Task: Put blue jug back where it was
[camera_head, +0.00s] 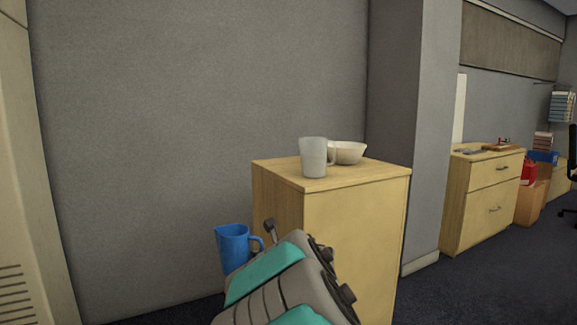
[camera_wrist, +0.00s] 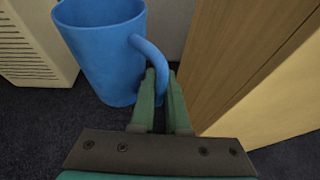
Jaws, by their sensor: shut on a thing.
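The blue jug (camera_head: 233,247) is held up in the air left of the wooden cabinet, in front of the grey wall. It also shows in the wrist view (camera_wrist: 105,55), upright or nearly so, with its handle towards my gripper. My gripper (camera_wrist: 160,80) is shut on the jug's handle. In the head view my arm hides the gripper's fingers and the jug's lower part.
A lower drawer cabinet (camera_head: 482,200) stands further right. A beige unit (camera_head: 25,200) is at left.

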